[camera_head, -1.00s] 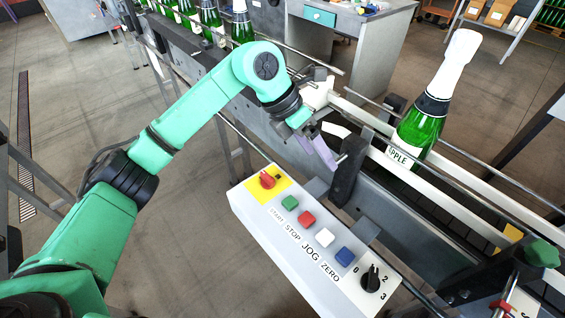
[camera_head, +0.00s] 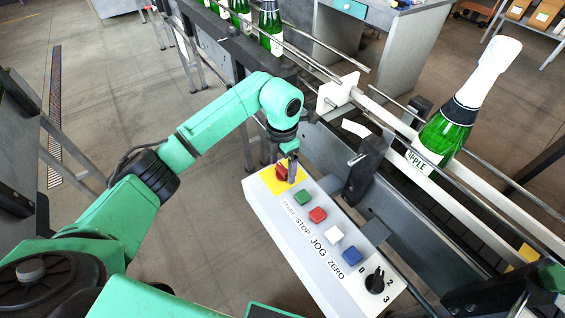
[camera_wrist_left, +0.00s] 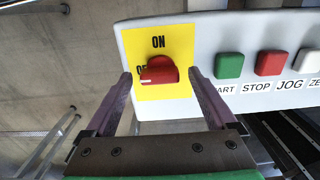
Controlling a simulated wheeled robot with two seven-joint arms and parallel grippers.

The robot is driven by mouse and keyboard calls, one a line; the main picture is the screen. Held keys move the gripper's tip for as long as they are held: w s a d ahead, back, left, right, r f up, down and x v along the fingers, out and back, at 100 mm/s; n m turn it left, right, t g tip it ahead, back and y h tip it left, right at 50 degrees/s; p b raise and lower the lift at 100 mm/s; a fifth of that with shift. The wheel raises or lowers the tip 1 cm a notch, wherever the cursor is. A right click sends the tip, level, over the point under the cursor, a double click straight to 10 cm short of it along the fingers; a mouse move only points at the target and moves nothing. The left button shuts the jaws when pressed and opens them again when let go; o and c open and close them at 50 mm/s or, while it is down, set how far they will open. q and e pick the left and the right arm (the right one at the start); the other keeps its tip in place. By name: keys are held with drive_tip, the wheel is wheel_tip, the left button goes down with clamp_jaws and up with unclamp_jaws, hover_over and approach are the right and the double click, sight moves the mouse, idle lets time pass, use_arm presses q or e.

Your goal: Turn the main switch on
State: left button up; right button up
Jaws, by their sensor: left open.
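The main switch is a red rotary knob (camera_wrist_left: 159,71) on a yellow plate (camera_wrist_left: 175,42) marked ON at the top and, partly covered, OFF at the left. It sits at the left end of the white control box (camera_head: 268,214) in the head view, where the red knob (camera_head: 281,174) is partly hidden by my gripper. My left gripper (camera_head: 291,178) points down at the knob. In the left wrist view its open fingers (camera_wrist_left: 158,82) stand on either side of the knob, apart from it. The knob's handle looks about level, toward OFF. My right gripper is not in view.
On the box are a green START button (camera_head: 304,197), a red STOP button (camera_head: 317,214), a white button (camera_head: 334,233), a blue button (camera_head: 351,255) and a black selector (camera_head: 374,281). A foil-topped bottle (camera_head: 447,125) stands on the conveyor behind. White guide rails (camera_head: 445,190) run beside it.

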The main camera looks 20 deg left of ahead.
use_arm(q)
drive_tip(key=c, duration=1.4)
drive_tip(key=shift+f, duration=0.1)
drive_tip(key=m+b, duration=0.3)
drive_tip(key=shift+w+f, duration=0.1)
drive_tip(key=shift+w, duration=0.05)
drive_tip(key=m+b, duration=0.3)
drive_tip(key=m, duration=0.2)
drive_tip(key=shift+d+m, duration=0.1)
drive_tip(key=shift+m, duration=0.3)
drive_tip(key=m+b, duration=0.2)
drive_tip(key=m, duration=0.2)
drive_tip(key=shift+d+r+m+b, duration=0.15)
drive_tip(key=shift+m+b, duration=0.2)
drive_tip(key=shift+m, duration=0.9)
drive_tip(key=shift+a+r+m+b, duration=0.1)
drive_tip(key=shift+m+b, duration=0.2)
drive_tip(key=shift+m, duration=0.95)
